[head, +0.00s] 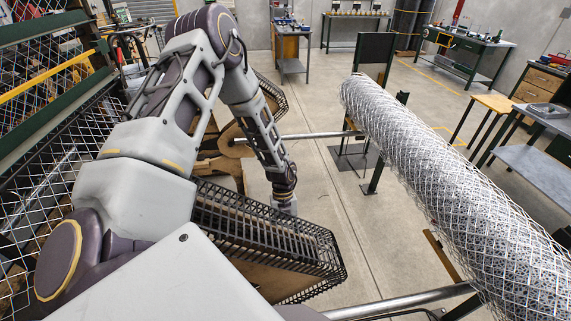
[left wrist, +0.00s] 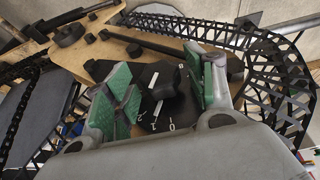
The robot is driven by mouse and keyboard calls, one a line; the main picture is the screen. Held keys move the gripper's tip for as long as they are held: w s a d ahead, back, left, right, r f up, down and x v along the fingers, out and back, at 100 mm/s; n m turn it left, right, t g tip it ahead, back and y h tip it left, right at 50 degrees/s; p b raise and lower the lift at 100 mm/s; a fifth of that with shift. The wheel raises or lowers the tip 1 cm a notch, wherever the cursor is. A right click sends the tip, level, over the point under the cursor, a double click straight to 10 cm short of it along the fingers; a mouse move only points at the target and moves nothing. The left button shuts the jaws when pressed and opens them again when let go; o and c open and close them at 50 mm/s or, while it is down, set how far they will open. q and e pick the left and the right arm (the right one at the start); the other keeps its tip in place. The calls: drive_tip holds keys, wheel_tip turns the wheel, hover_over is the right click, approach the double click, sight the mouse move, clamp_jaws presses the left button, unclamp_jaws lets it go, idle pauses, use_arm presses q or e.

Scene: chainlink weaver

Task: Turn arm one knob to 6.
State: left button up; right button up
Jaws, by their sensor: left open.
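In the left wrist view, a dark dial plate (left wrist: 150,122) with white marks and small numerals, 0, 1 and 2 among them, is fixed on a wooden board. A black knob (left wrist: 183,98) stands on the plate. My left gripper (left wrist: 165,86) is open, its green-padded fingers on either side of the knob, with a visible gap on the left. Contact on the right cannot be told. Which number the knob points to is not clear. In the head view my left arm reaches down behind the black cable chain, which hides the knob and gripper fingers. My right gripper is not in view.
A black cable chain (head: 265,235) curves beside my left arm and also shows in the wrist view (left wrist: 275,75). A dark bar (left wrist: 150,40) lies across the wooden board (left wrist: 115,48). A long woven mesh roll (head: 440,170) fills the right.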

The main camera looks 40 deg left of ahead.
use_arm(q)
drive_tip(key=shift+c, duration=0.3)
drive_tip(key=c, duration=0.9)
drive_tip(key=shift+c, duration=0.2)
drive_tip(key=shift+t+h+b, duration=0.4)
drive_tip(key=shift+t+b, duration=0.1)
drive_tip(key=shift+b, duration=0.35)
drive_tip(key=shift+t+h+b, duration=0.4)
drive_tip(key=shift+h+b, duration=0.1)
drive_tip(key=shift+b, duration=0.1)
drive_tip(key=shift+a+m+t+h+b, duration=0.1)
drive_tip(key=shift+m+t+h+b, duration=0.2)
drive_tip(key=shift+t+b, duration=0.15)
drive_tip(key=shift+s+t+h, duration=0.1)
drive_tip(key=shift+t+h, duration=0.4)
drive_tip(key=shift+t, duration=0.05)
drive_tip(key=shift+a+m+t+h+p, duration=0.15)
drive_tip(key=shift+m+t+h+p, duration=0.2)
drive_tip(key=shift+t+h, duration=0.2)
